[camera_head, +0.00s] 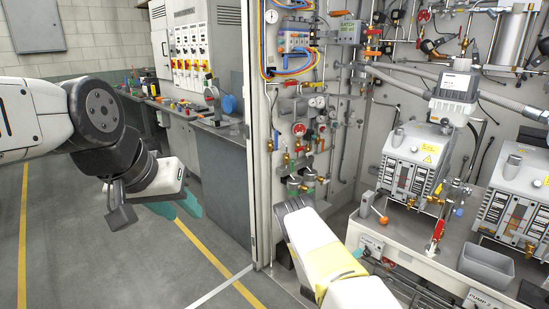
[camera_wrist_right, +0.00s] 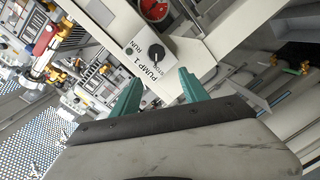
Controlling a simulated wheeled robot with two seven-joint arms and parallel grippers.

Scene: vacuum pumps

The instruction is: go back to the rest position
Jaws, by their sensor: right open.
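My right gripper (camera_wrist_right: 159,75) is open in the right wrist view, its two teal fingers apart with nothing between them. Beyond the fingertips is the black selector knob (camera_wrist_right: 156,52) on a white panel marked PUMP 1 and RUN; I cannot tell the exact gap. In the head view my right arm reaches in at the bottom middle, and only a bit of teal finger (camera_head: 357,254) shows beside the bench front. My left gripper (camera_head: 178,207) hangs over the floor at the left, its teal fingers apart and empty.
A bench (camera_head: 408,232) at the right carries pumps (camera_head: 414,158) and a grey bin (camera_head: 486,264). A panel of pipes and gauges (camera_head: 316,130) stands behind my right arm. A cluttered workbench (camera_head: 222,160) is at the back left. The floor (camera_head: 95,240) at the left is clear.

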